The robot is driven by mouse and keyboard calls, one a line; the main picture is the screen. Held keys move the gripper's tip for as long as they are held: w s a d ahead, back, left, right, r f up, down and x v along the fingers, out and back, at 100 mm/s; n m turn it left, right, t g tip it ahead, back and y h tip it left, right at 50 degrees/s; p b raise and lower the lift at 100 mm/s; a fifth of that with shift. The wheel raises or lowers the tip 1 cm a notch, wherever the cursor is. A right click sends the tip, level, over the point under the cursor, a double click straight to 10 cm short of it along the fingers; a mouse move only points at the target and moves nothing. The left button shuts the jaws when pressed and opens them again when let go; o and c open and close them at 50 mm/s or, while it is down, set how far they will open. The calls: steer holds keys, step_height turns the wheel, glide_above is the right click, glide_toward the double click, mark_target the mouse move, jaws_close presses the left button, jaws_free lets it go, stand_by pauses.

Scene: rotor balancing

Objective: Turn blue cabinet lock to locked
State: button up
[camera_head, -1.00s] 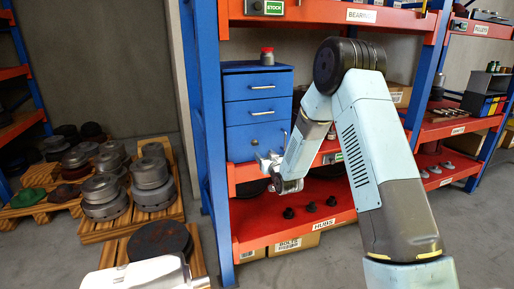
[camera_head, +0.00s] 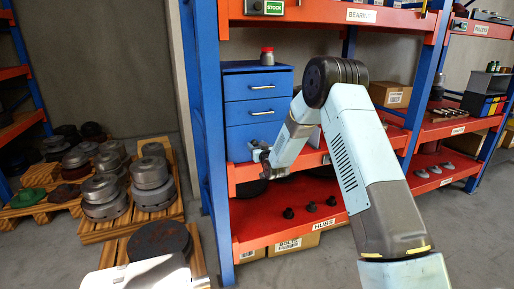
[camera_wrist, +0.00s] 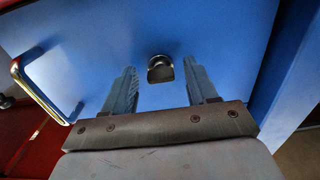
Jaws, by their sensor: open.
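The blue cabinet (camera_head: 255,103) stands on the red shelf of the blue rack, with several drawers one above the other. In the wrist view its blue front (camera_wrist: 95,55) fills most of the picture. The lock (camera_wrist: 160,68) is a small dark metal knob on that front. My gripper (camera_wrist: 165,80) is open, with one finger to the left and one to the right of the lock; I cannot tell whether either touches it. In the head view my gripper (camera_head: 258,152) is at the lower part of the cabinet, and the lock is hidden there.
A drawer handle (camera_wrist: 38,90) sticks out left of the lock. A red-topped jar (camera_head: 267,56) stands on the cabinet. The blue rack post (camera_head: 208,140) rises left of the cabinet. Small black hubs (camera_head: 310,207) lie on the shelf below.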

steer(key=c, duration=1.1)
steer(key=shift+o, duration=0.2)
steer(key=shift+s+a+f+n, duration=0.1)
steer(key=shift+n, duration=4.4)
steer(key=shift+s+a+n, duration=0.1)
steer(key=shift+n, duration=4.4)
